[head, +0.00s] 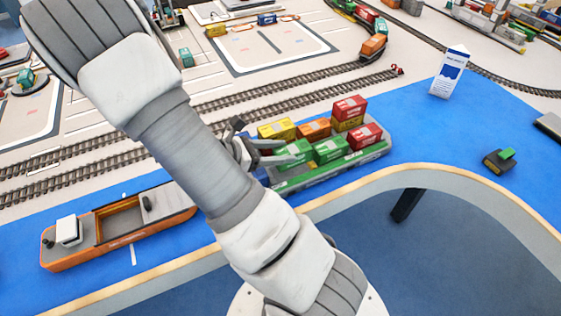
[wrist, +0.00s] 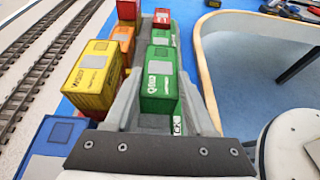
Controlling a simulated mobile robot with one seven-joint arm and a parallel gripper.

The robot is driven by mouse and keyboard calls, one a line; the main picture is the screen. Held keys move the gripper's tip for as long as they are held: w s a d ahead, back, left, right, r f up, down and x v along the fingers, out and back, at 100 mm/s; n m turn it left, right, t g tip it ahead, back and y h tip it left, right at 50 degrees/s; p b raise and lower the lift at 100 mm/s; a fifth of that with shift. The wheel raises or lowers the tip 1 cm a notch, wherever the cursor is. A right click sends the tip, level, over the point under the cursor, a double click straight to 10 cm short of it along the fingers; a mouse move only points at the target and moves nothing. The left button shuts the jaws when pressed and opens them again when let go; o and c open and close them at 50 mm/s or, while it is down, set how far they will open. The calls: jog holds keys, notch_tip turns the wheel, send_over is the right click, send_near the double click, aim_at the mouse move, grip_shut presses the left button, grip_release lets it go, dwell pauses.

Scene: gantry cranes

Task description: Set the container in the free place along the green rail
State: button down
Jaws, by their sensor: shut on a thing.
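My gripper (head: 278,150) is shut on a green container (head: 294,153), at the near left of the cargo on a grey ship with a green edge rail (head: 340,170). In the wrist view the held container (wrist: 159,88) sits between the two fingers, in line with another green container (wrist: 161,50) and a red one (wrist: 162,18). I cannot tell whether it rests on the deck. In the head view those are the green container (head: 329,151) and red container (head: 365,136) along the rail. My arm hides the ship's left end.
The far row has a yellow container (head: 277,129), an orange one (head: 314,128) and a red one (head: 350,107) stacked on yellow. A blue container (wrist: 52,148) is close left of my gripper. An orange ship (head: 160,220) lies left; a white-blue carton (head: 449,72) stands right.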

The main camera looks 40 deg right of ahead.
jog(key=shift+f+b, duration=0.45)
jog(key=shift+f, duration=1.4)
jog(key=shift+f, duration=0.1)
jog(key=shift+c, duration=1.2)
grip_release()
